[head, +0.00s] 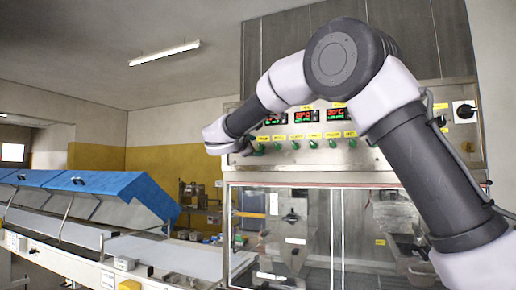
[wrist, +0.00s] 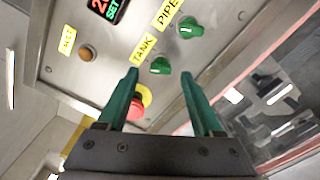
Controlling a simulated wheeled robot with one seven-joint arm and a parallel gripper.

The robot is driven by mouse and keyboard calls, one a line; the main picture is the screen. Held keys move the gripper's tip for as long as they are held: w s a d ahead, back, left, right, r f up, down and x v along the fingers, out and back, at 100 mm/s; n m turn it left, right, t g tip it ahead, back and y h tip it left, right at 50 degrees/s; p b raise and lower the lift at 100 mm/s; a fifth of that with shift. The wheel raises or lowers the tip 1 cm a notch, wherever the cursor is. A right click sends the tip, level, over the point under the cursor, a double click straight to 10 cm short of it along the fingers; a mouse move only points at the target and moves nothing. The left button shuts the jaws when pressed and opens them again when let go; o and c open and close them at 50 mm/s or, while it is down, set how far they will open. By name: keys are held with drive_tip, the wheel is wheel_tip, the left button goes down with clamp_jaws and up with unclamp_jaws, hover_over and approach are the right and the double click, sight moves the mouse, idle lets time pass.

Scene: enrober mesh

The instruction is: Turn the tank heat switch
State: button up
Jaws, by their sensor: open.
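The tank heat switch (wrist: 160,66) is a round green knob with a pale mark, beside the yellow TANK label (wrist: 143,48) on the steel panel in the wrist view. My gripper (wrist: 159,75) is open, with its two green fingers apart and pointing at the panel. The knob shows between the fingertips. I cannot tell how far the fingertips are from the panel. In the head view my arm's end covers the left part of the panel, and I cannot make out the gripper's fingers or which knob is the tank one.
A green PIPE knob (wrist: 188,27) is close by. A red stop button (wrist: 136,108) on yellow shows partly behind my left finger. An amber button (wrist: 86,53) is to the left. Several green knobs (head: 313,144) line the panel under red displays (head: 304,117). Glass doors (head: 300,230) are below.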

sight(261, 147)
drive_tip(key=shift+x, duration=1.4)
clamp_jaws()
drive_tip(key=shift+d+m, duration=0.1)
drive_tip(key=shift+m, duration=0.3)
drive_tip(key=m, duration=0.4)
drive_tip(key=shift+f+m, duration=0.1)
drive_tip(key=shift+m, duration=0.3)
drive_tip(key=m, duration=0.6)
drive_tip(key=shift+f, duration=0.1)
drive_tip(key=shift+m, duration=0.3)
